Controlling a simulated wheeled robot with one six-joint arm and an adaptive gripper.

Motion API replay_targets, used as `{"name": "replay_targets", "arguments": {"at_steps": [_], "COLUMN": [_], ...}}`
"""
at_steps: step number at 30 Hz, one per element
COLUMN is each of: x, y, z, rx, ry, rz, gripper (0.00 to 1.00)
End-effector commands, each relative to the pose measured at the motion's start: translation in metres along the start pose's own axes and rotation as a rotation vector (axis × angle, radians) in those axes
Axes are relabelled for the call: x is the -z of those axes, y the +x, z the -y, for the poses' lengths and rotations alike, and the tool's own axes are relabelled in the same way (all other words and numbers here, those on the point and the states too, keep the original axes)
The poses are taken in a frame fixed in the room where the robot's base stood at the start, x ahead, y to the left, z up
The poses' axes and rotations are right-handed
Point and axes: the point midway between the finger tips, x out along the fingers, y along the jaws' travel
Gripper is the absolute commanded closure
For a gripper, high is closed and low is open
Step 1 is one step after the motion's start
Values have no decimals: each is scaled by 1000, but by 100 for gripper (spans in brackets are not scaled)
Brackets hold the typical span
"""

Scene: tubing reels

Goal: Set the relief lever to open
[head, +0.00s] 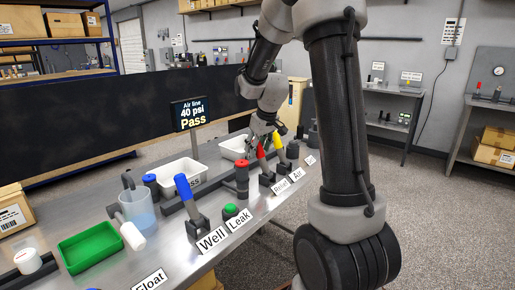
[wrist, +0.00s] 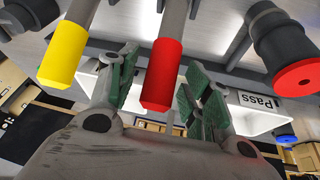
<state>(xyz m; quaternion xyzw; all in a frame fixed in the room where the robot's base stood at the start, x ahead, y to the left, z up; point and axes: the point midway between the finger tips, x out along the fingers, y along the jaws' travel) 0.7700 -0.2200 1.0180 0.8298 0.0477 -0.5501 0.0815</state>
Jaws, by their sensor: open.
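The relief lever has a red grip (head: 262,158) and stands tilted on the bench behind the "Relief" label (head: 281,187). In the wrist view its red grip (wrist: 162,75) hangs between my open fingers, with visible space on both sides. My gripper (head: 252,143) is at the lever's upper end, on its far side; in the wrist view both green-padded fingers (wrist: 160,92) show, apart and not closed on the grip. The head view partly hides the fingertips behind the levers. No open or shut marking for the lever is readable.
The yellow-gripped air lever (head: 278,145) stands close beside it; it is left of my fingers in the wrist view (wrist: 62,55). A red-topped black post (head: 242,178) stands on the other side. A sign (head: 191,113) reads "Air line 40 psi Pass". White bins (head: 181,172) sit behind.

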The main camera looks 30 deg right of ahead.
Motion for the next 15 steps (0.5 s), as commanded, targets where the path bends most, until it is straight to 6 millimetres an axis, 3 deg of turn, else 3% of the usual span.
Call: {"name": "replay_targets", "arguments": {"at_steps": [10,15], "x": [0,0], "y": [6,6], "z": [0,0], "rx": [0,0], "ry": [0,0], "rz": [1,1], "gripper": [51,82]}}
